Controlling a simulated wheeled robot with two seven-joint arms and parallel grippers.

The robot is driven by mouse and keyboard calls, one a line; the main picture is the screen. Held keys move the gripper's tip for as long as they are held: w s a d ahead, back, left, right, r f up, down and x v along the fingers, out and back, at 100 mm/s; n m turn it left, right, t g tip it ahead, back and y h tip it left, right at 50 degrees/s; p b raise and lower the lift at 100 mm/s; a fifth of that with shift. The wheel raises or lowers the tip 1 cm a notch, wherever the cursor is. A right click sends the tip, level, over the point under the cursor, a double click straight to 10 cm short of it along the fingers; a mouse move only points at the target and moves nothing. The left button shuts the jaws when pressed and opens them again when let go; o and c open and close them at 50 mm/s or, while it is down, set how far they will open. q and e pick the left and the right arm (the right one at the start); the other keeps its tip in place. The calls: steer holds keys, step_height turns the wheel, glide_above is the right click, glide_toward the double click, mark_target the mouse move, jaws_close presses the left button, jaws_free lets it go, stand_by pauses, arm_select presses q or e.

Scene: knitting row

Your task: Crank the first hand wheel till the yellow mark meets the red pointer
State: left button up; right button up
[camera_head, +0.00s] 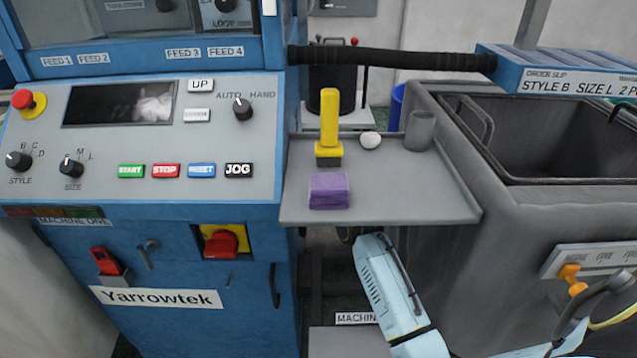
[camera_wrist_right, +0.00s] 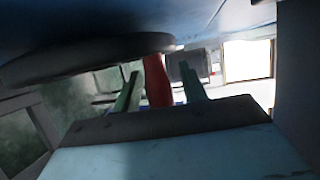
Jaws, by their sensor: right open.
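In the right wrist view, the dark rim of a round wheel (camera_wrist_right: 90,58) fills the upper left. A red upright handle (camera_wrist_right: 156,78) hangs below its edge. My right gripper (camera_wrist_right: 160,88) is open, with one greenish finger on each side of the red handle; I cannot tell whether either finger touches it. No yellow mark or red pointer can be made out. The hand wheel cannot be made out in the head view, and neither gripper shows there.
A blue machine's control panel (camera_head: 150,135) stands at left. A grey shelf (camera_head: 400,205) holds a purple block (camera_head: 328,190), a yellow tool (camera_head: 329,125), a white ball (camera_head: 370,140) and a grey cup (camera_head: 419,130). A grey bin (camera_head: 520,205) is at right.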

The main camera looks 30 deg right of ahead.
jaws_close()
steer(key=shift+f, duration=0.1)
stand_by(0.4)
